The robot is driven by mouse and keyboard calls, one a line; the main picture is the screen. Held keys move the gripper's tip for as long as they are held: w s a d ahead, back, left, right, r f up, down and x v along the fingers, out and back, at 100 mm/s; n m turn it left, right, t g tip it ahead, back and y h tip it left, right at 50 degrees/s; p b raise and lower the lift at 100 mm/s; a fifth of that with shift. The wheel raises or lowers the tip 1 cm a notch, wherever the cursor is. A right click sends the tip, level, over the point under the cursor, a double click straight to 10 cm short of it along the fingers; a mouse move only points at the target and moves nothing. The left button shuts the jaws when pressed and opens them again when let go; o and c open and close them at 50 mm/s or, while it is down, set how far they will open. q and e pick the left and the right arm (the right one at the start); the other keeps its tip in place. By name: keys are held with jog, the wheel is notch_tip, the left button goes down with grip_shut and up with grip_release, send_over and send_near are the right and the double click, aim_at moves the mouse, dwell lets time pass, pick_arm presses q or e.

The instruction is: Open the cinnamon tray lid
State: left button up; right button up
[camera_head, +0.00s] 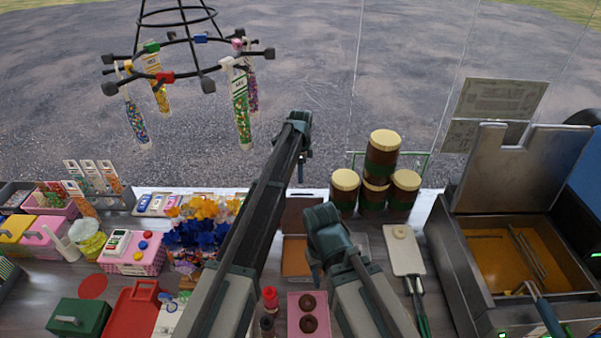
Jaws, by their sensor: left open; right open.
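A shallow tray with orange-brown contents, likely the cinnamon tray (296,257), sits on the counter in the middle. A darker brown panel (299,214) is directly behind it; I cannot tell whether this is its lid standing open. My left gripper (302,166) is high up beyond the counter's back edge, open and empty, with its arm crossing left of the tray. My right gripper (316,274) is open over the tray's right part and hides some of it. I cannot tell whether it touches the tray.
Stacked jars (377,172) stand behind right. A white board with a ring (402,248) and a fryer with raised lid (515,170) are at right. A pink tray with two doughnuts (293,316) is in front. A rack with hanging sweet tubes (188,70) is upper left.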

notch_tip(320, 180, up, 5)
jog(key=p, duration=0.3)
jog(key=shift+f+p, duration=0.1)
jog(key=shift+p, duration=0.25)
